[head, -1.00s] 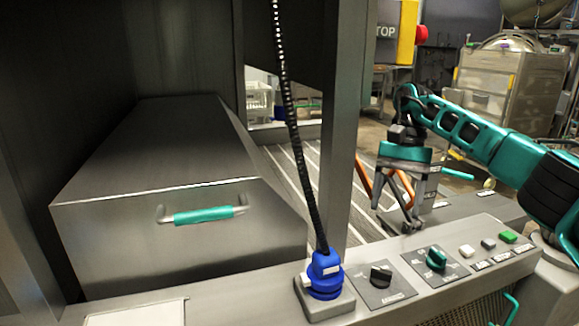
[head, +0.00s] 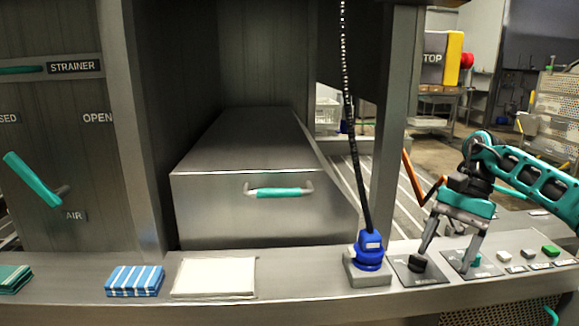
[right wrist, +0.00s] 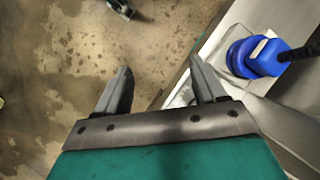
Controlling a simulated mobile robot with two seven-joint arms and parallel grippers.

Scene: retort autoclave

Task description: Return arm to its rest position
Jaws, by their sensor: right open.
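My right gripper (head: 445,262) hangs over the control panel at the right of the head view, its arm coming in from the right edge. Its two fingers are spread apart and pointing down, with nothing seen between them. In the right wrist view the fingers (right wrist: 160,92) also stand apart and empty, with the wet-looking floor beyond them. The fingers overlap the panel's dark knobs in the head view; whether they touch the panel I cannot tell. My left gripper is not in view.
A blue connector (head: 369,252) with a black cable stands left of the gripper; it also shows in the right wrist view (right wrist: 262,55). A steel box with a teal handle (head: 278,192) lies behind. Folded cloths (head: 134,281) and a pale pad (head: 214,278) lie on the ledge.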

